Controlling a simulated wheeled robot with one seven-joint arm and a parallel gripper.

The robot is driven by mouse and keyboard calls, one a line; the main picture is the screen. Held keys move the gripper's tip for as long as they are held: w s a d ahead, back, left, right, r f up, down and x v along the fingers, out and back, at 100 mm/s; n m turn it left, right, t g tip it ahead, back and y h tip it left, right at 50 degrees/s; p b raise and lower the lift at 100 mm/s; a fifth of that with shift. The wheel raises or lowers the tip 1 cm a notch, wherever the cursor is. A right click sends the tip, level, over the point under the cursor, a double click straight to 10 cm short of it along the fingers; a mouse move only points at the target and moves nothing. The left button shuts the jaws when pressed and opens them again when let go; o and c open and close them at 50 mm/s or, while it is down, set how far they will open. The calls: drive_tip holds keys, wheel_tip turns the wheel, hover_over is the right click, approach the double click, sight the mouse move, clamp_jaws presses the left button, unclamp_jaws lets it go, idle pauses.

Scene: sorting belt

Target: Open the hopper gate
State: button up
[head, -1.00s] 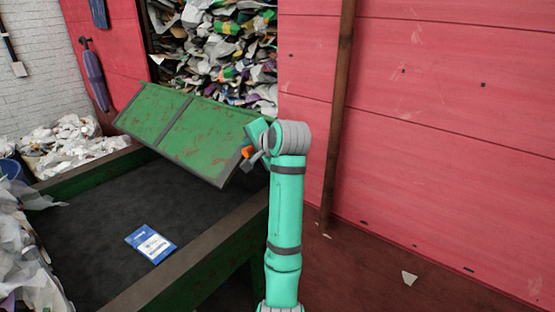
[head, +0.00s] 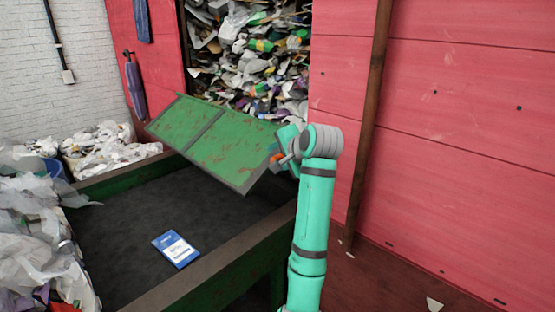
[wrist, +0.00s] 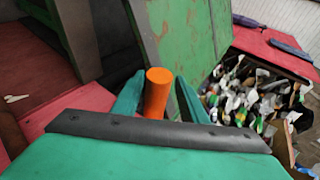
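The hopper gate is a worn green panel (head: 215,140) in the head view, tilted out over the dark belt (head: 130,225) with its lower edge raised clear of it. In the wrist view its green face (wrist: 185,35) is close ahead. An orange handle (wrist: 157,92) stands between the two teal fingers of my gripper (wrist: 160,98), which appears shut on it. In the head view my gripper (head: 282,160) is at the gate's right edge, where a bit of the orange handle (head: 277,158) shows. The fingertips are mostly hidden there.
Mixed waste (head: 250,45) fills the opening behind the gate. A blue and white packet (head: 175,248) lies on the belt. The belt's green side frame (head: 230,260) runs beside my arm. A red wall with a brown post (head: 368,120) stands at right. White bags (head: 35,225) are piled at left.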

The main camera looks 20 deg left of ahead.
drive_tip(key=shift+d+f, duration=0.1)
drive_tip(key=shift+d, duration=0.05)
drive_tip(key=shift+d, duration=0.1)
drive_tip(key=v, duration=1)
drive_tip(key=shift+r, duration=0.25)
drive_tip(key=shift+s+d, duration=0.15)
